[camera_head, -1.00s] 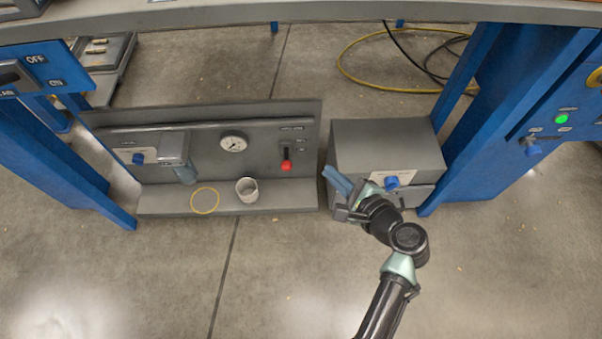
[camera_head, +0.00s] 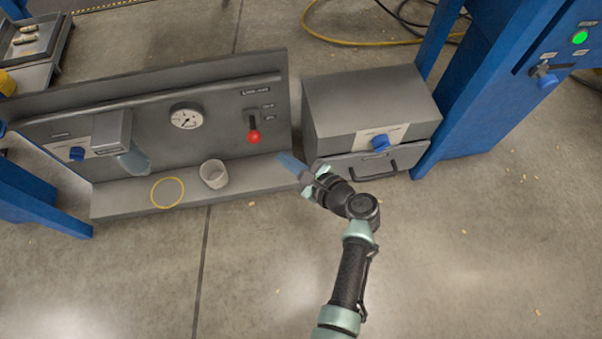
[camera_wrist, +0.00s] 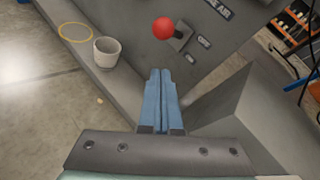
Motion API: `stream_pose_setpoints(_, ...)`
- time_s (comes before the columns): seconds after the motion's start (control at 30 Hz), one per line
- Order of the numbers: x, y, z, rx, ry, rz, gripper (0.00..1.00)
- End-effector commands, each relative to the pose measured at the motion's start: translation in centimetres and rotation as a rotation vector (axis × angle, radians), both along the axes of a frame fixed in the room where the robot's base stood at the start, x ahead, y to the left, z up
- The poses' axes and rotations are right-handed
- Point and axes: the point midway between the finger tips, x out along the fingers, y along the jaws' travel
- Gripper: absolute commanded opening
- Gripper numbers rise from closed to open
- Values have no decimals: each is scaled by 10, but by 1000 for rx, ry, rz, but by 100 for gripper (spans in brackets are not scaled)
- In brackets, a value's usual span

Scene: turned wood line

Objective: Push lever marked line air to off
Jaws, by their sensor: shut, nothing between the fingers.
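The line air lever has a red ball knob (camera_head: 254,137) on a short black stem. It sits on the grey panel (camera_head: 218,96), right of the gauge, below a dark label (camera_head: 256,90). In the wrist view the red knob (camera_wrist: 164,28) is ahead of and above my fingertips. My gripper (camera_head: 285,160) has blue fingers, pressed together and empty, below and right of the knob, apart from it. The shut fingers also show in the wrist view (camera_wrist: 160,75).
A white cup (camera_head: 213,174) and a yellow ring (camera_head: 167,192) are on the panel's ledge. A round gauge (camera_head: 186,117) is left of the lever. A grey box (camera_head: 365,105) with a blue knob (camera_head: 380,143) stands close on the right.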

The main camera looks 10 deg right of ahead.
Motion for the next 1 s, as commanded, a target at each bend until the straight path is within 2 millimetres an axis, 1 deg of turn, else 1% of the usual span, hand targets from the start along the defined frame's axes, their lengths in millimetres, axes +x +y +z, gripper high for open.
stream_pose_setpoints(0.03,8,6,-8,0,-3,3,0)
stream_pose_setpoints(0.13,18,18,0,-3,-4,5,0)
stream_pose_setpoints(0.3,29,29,8,-2,-2,2,0)
stream_pose_setpoints(0.43,31,32,11,-2,0,0,0)
stream_pose_setpoints(0.77,32,32,12,-1,0,0,0)
stream_pose_setpoints(1.0,36,32,31,1,0,0,0)
